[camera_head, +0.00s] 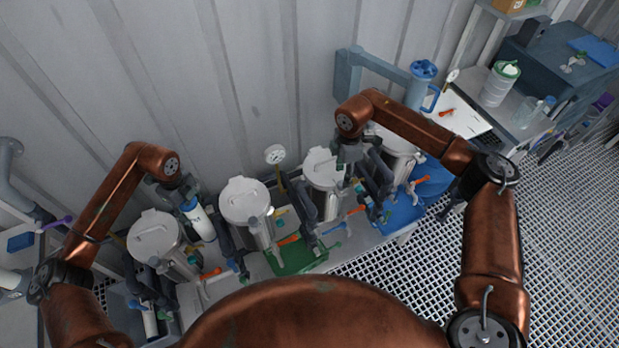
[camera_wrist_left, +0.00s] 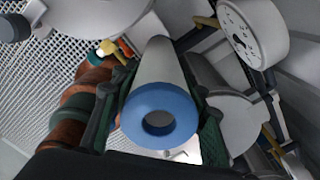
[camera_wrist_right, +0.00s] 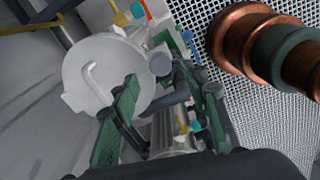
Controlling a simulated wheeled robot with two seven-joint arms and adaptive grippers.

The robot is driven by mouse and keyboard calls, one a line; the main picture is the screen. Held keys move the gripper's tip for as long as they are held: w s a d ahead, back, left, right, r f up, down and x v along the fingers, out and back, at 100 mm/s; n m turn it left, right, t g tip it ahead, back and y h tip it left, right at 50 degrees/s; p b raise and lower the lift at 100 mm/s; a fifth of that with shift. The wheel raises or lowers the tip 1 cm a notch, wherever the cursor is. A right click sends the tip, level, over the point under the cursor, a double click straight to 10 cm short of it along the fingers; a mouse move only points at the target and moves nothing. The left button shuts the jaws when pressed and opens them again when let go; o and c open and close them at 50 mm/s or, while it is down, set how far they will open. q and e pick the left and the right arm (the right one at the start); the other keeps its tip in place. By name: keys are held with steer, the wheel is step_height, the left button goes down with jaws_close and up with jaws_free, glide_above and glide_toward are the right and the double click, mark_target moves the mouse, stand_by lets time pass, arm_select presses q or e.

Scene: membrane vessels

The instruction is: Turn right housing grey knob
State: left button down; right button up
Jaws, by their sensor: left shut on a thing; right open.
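My left gripper (camera_head: 188,198) is shut on a white cartridge (camera_head: 202,224), held between two housings. In the left wrist view the cartridge's blue ring end (camera_wrist_left: 160,115) faces the camera. My right gripper (camera_head: 374,190) is open beside the housings at the right, over the bench's front side. In the right wrist view a housing with a pale round lid (camera_wrist_right: 100,72) stands beside its green-padded fingers (camera_wrist_right: 172,88). A round grey knob (camera_wrist_right: 160,64) shows near the left fingertip, apparently between the fingers; contact cannot be told. In the head view the arm and gripper hide this knob.
More lidded housings (camera_head: 245,200) (camera_head: 155,236) stand along the bench, with orange-handled valves between them. A pressure gauge (camera_head: 275,154) rises behind. Green (camera_head: 296,258) and blue (camera_head: 402,214) trays sit at the front. A blue jug (camera_head: 421,85) stands at the back right.

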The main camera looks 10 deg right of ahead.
mark_target(340, 183)
steer(key=shift+f, duration=2.35)
jaws_close()
